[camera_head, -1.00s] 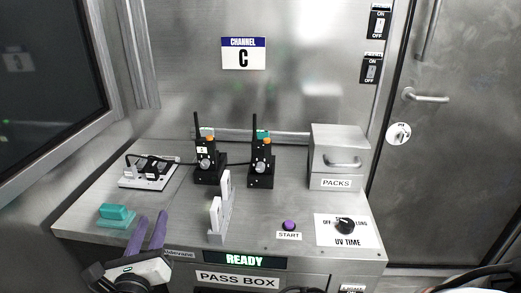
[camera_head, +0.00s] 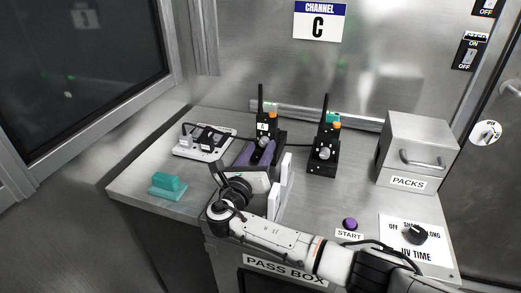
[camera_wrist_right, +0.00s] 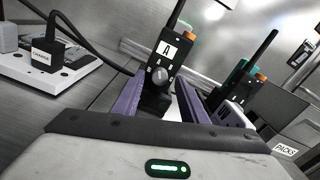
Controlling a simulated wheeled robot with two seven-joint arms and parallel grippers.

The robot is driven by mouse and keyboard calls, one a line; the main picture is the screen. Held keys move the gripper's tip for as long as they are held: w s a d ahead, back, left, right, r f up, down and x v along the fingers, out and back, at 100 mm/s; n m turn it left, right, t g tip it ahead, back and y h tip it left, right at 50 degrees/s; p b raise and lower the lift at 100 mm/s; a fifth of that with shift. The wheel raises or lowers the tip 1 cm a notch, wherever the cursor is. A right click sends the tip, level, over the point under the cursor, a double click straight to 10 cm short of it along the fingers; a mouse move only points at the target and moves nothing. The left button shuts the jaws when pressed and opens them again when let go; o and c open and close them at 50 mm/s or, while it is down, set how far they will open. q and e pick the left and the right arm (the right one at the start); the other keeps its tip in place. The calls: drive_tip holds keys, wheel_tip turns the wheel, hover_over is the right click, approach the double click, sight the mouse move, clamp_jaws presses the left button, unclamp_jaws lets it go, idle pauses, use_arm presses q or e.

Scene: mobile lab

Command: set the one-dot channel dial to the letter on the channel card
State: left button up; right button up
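Two black radios with antennas and round dials stand on the bench. The left radio (camera_head: 268,127) carries a white tag, which looks like an A in the right wrist view (camera_wrist_right: 168,48); I cannot make out dots. Its grey dial (camera_wrist_right: 160,75) sits below the tag. My right gripper (camera_head: 257,152) is open in front of this radio, its purple fingers either side of the dial (camera_wrist_right: 160,88); contact cannot be told. The right radio (camera_head: 322,160) has teal and orange knobs. My left gripper is not in view.
A white upright rack (camera_head: 281,190) stands close right of my right gripper. A charger strip (camera_head: 203,142) and a teal block (camera_head: 167,184) are to the left. The PACKS box (camera_head: 418,150), purple START button (camera_head: 350,223) and UV TIME dial (camera_head: 414,234) are to the right.

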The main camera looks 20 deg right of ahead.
drive_tip(key=shift+w+d, duration=0.25)
drive_tip(key=shift+w, duration=0.1)
clamp_jaws()
drive_tip(key=m, duration=0.3)
drive_tip(key=shift+m, duration=0.3)
drive_tip(key=shift+m+b, duration=0.75)
drive_tip(key=shift+m, duration=0.95)
